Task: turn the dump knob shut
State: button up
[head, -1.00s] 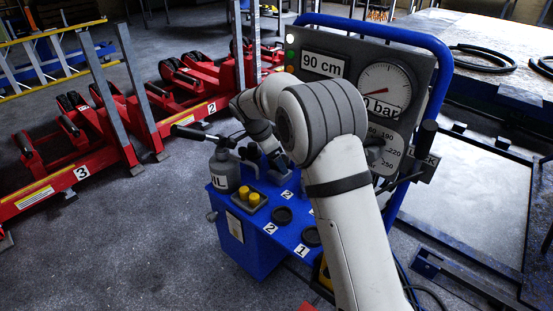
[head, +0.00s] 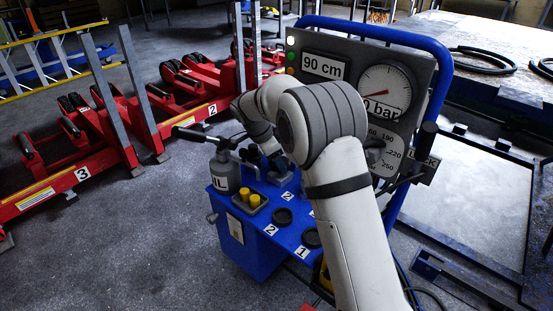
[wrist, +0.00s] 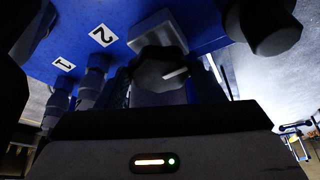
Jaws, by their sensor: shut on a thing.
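A black lobed knob (wrist: 160,66) with a white pointer line sits on the blue console in the wrist view. The pointer line points to the right. No dump label is readable there, but I take it as the dump knob. My gripper (wrist: 162,88) is shut on this knob, with its dark fingers on either side. In the head view my gripper (head: 276,164) reaches down to the blue console (head: 262,232) near its back edge. My own arm hides much of it and the knob there.
The gauge panel (head: 385,92) with "90 cm" rises behind. A black lever (head: 424,150) stands to the right. Red jacks (head: 75,155) stand on the floor at left.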

jog(key=m, duration=0.1)
jog(key=m+g+p, duration=0.1)
jog(key=m, duration=0.1)
jog(key=m+p, duration=0.1)
jog(key=shift+w+a+r+m+g, duration=0.1)
jog(key=shift+w+r+m+g, duration=0.05)
jog(key=shift+w+m+g, duration=0.2)
jog(key=shift+w+m+g+p, duration=0.2)
jog(key=shift+m+g+p, duration=0.65)
jog(key=shift+m+p, duration=1)
jog(key=shift+m+b, duration=0.35)
jog(key=shift+m, duration=0.15)
jog(key=o, duration=1)
jog(key=shift+c, duration=0.2)
jog(key=p+v, duration=0.1)
jog(key=v, duration=0.6)
jog(key=shift+r+p, duration=0.2)
jog(key=shift+p, duration=0.2)
jog(key=shift+w+a, duration=0.1)
jog(key=shift+w, duration=0.05)
